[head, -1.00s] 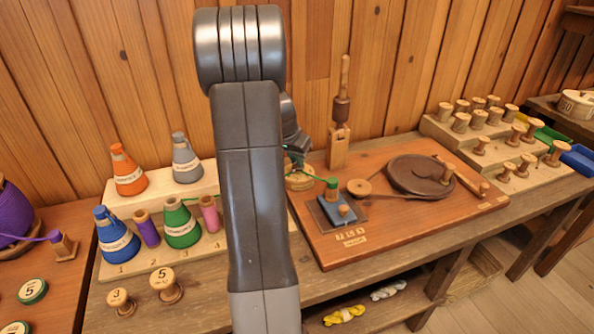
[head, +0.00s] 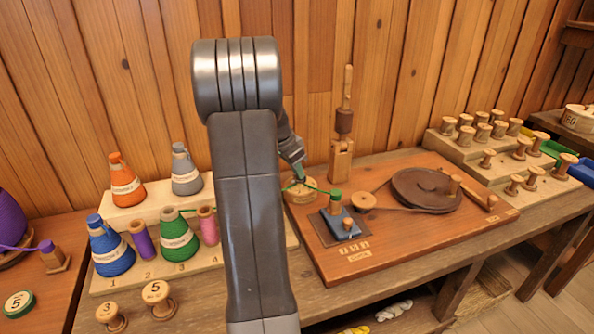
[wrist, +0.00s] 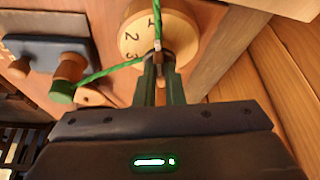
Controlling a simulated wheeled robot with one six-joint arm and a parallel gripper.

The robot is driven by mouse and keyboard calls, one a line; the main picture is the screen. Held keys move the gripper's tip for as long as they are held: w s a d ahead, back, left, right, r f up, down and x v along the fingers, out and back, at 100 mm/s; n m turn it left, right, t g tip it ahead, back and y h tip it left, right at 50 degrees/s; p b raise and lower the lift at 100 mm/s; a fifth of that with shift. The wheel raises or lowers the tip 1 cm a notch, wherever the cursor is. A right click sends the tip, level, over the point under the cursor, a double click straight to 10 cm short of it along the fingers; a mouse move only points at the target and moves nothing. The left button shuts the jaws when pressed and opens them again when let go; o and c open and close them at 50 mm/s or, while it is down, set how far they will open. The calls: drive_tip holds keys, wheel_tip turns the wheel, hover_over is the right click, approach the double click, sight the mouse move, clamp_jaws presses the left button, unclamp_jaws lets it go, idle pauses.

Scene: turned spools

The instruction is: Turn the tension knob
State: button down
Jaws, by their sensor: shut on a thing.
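The tension knob (head: 301,195) is a round, pale wooden dial at the left of the brown board. In the wrist view its face (wrist: 141,38) shows the digits 1, 2 and 3. My gripper (head: 300,179) is at the top of the dial, reaching in from above. In the wrist view my gripper (wrist: 160,58) has its two fingers close together on a small brown grip piece with a pale tip at the knob's centre. A green yarn (wrist: 110,70) runs from a green-wound spool (wrist: 63,92) to the knob, close to the fingertips.
A wooden post (head: 341,160) rises behind. A dark wheel (head: 425,190) lies farther right. Yarn cones (head: 110,246) and spools stand left of my arm. The plank wall is close behind.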

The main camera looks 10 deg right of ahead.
drive_tip(key=c, duration=1.5)
unclamp_jaws()
drive_tip(key=p+v, duration=0.1)
drive_tip(key=v, duration=1.2)
drive_tip(key=shift+a+r, duration=0.1)
drive_tip(key=shift+r, duration=0.35)
drive_tip(key=b+x, duration=0.1)
drive_tip(key=x, duration=1.3)
drive_tip(key=shift+s+a, duration=0.1)
